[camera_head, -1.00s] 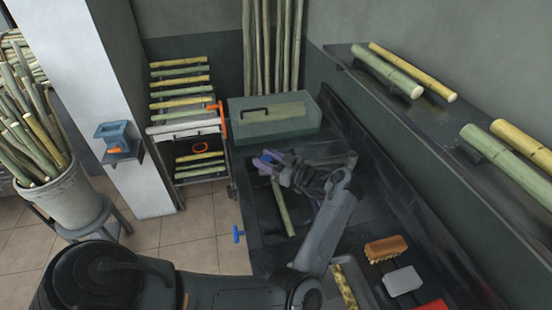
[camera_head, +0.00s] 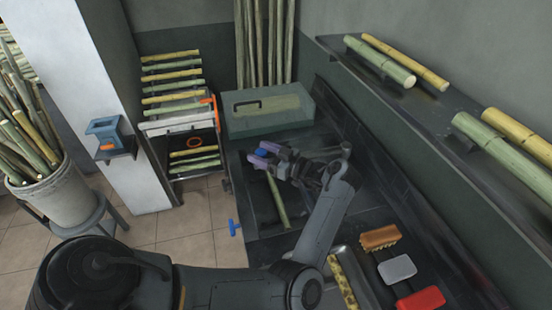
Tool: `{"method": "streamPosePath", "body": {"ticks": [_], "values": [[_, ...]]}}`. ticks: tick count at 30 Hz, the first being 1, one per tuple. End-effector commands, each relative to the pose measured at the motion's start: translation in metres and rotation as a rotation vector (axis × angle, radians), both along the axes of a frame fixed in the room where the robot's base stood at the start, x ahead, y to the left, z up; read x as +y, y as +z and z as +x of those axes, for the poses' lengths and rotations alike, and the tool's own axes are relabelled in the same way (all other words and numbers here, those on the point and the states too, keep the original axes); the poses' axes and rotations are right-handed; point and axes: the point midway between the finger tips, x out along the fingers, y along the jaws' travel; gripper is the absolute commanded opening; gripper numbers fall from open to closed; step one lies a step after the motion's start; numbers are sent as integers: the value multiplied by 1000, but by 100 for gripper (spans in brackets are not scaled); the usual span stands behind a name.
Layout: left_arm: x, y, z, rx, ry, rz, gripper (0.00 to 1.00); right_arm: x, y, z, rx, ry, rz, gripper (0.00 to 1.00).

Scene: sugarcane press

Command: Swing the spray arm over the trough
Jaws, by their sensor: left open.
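My left gripper (camera_head: 262,154) is open at the back of the dark trough (camera_head: 262,222), just in front of the green box. Its purple fingertips stand on either side of a small blue piece (camera_head: 261,153), which may be the spray arm's handle; I cannot tell whether they touch it. The rest of the spray arm cannot be made out behind my gripper and wrist. A green cane (camera_head: 277,199) lies in the trough below the gripper. A blue tap handle (camera_head: 233,228) sticks out at the trough's left side. My right gripper is not in view.
A green box (camera_head: 268,110) stands behind the trough. A brush (camera_head: 380,237), a grey block (camera_head: 397,268) and a red block (camera_head: 420,298) lie at the lower right. A shelf (camera_head: 440,107) with canes runs along the right wall. A cane rack (camera_head: 180,127) stands at left.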

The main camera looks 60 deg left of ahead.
Motion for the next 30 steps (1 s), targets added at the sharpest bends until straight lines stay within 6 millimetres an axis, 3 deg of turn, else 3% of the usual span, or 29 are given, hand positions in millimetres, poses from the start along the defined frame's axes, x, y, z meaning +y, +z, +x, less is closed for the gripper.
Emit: {"method": "streamPosePath", "body": {"ticks": [15,21,30], "values": [[-70,-3,42,-1,-1,-4,62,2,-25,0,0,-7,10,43],[-84,-2,51,-1,0,-3,62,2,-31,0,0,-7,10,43],[-87,0,52,2,0,-1,62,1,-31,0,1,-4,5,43]]}}
